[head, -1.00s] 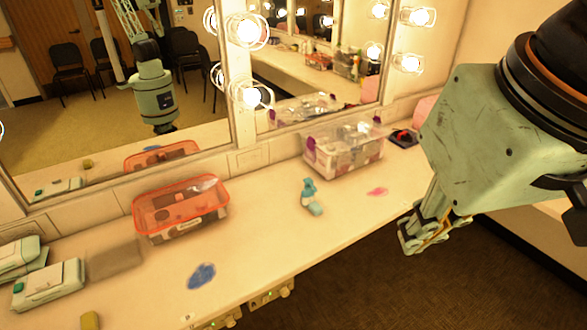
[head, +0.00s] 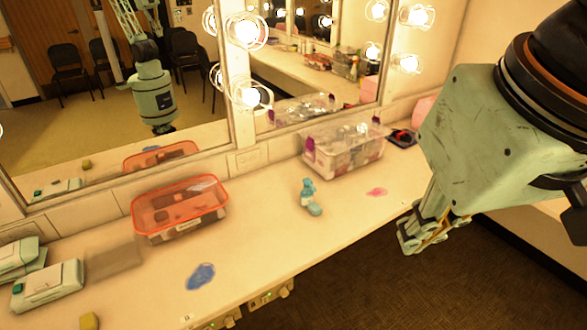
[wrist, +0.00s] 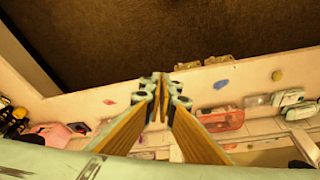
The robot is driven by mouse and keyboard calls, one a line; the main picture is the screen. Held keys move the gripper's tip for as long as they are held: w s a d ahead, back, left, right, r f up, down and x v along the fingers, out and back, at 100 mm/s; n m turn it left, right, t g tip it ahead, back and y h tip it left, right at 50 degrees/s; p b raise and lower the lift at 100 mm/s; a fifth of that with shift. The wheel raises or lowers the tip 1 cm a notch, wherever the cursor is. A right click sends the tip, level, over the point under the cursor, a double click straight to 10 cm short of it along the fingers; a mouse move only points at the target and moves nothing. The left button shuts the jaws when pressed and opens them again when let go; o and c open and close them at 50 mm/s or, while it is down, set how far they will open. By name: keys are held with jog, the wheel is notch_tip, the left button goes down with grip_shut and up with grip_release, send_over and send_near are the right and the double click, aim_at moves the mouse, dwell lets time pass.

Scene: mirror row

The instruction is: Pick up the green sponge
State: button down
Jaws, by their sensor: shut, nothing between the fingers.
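A small olive-yellow block (head: 89,321) lies on the counter at the bottom left edge of the head view, partly cut off. It is the closest match to the green sponge, though its colour looks more yellow than green. It also shows in the wrist view as a small yellowish piece (wrist: 277,75) at the upper right. My gripper (head: 408,240) hangs at the right, off the counter's front edge and far from the block. In the wrist view its fingers (wrist: 165,90) are together and hold nothing.
The counter holds an orange-rimmed bin (head: 181,211), a clear bin (head: 343,151), a teal bottle (head: 309,197), pale green cases (head: 47,286) and a grey mat (head: 113,260). Blue (head: 201,276) and pink (head: 377,192) smears mark its surface. Mirrors with bulbs stand behind; open floor lies in front.

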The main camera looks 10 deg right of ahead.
jog(key=c, duration=3.4)
grip_release()
jog(key=shift+c, duration=0.2)
jog(key=o, duration=1.3)
jog(key=shift+w, duration=0.1)
